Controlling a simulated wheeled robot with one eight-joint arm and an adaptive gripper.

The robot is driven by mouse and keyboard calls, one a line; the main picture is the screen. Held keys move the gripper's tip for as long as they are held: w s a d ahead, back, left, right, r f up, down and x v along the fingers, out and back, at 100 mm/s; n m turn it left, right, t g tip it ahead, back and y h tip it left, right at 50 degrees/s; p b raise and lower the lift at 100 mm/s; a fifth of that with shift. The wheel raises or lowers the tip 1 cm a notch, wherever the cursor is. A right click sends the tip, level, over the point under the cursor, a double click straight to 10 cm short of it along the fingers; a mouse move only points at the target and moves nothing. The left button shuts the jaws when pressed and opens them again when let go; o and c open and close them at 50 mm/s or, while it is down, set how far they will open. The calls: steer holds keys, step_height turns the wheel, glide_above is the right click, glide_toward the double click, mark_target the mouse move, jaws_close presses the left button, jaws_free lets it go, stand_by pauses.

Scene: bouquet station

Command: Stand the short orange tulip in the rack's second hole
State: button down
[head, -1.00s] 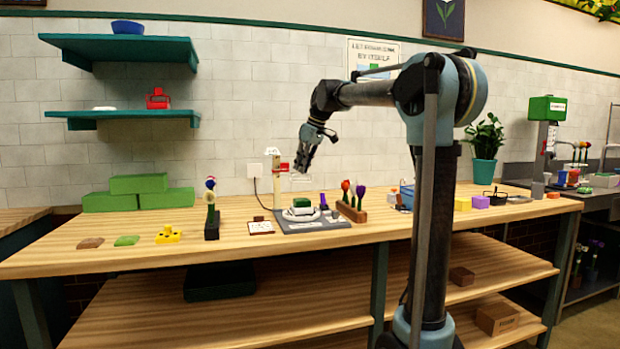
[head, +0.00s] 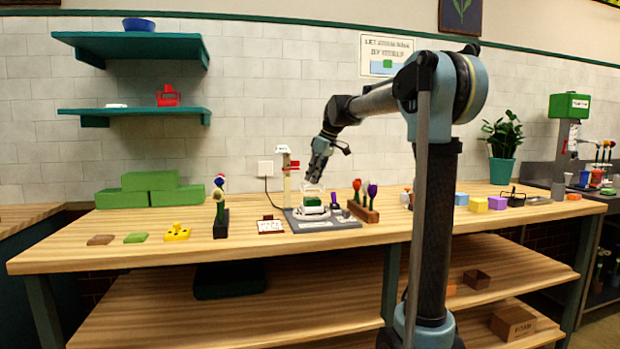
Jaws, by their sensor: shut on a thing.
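My gripper (head: 315,178) points down just above a pale round dish with a green block (head: 312,201) on a grey board. It is shut on a small pale, see-through-looking thing (head: 313,188), too small to identify. The wooden rack (head: 362,212) stands right of the gripper. It holds several upright flowers: an orange-red bloom (head: 357,184) at its left end and a purple bloom (head: 372,190) at its right. Its holes are too small to tell apart. I cannot tell which bloom is the short orange tulip.
A pale post (head: 287,176) with a red part stands behind the dish. A dark holder with flowers (head: 220,222) and a yellow holed block (head: 177,232) stand left. Green blocks (head: 150,190) lie at the back left. The tabletop's front strip is clear.

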steer(key=shift+f, duration=2.15)
steer(key=shift+w+r, duration=0.1)
steer(key=shift+w, duration=0.05)
steer(key=shift+f, duration=0.2)
stand_by(0.6)
steer(key=c, duration=1.7)
jaws_free()
steer(key=shift+o, duration=0.2)
steer(key=o, duration=0.5)
steer(key=shift+w+r, duration=0.1)
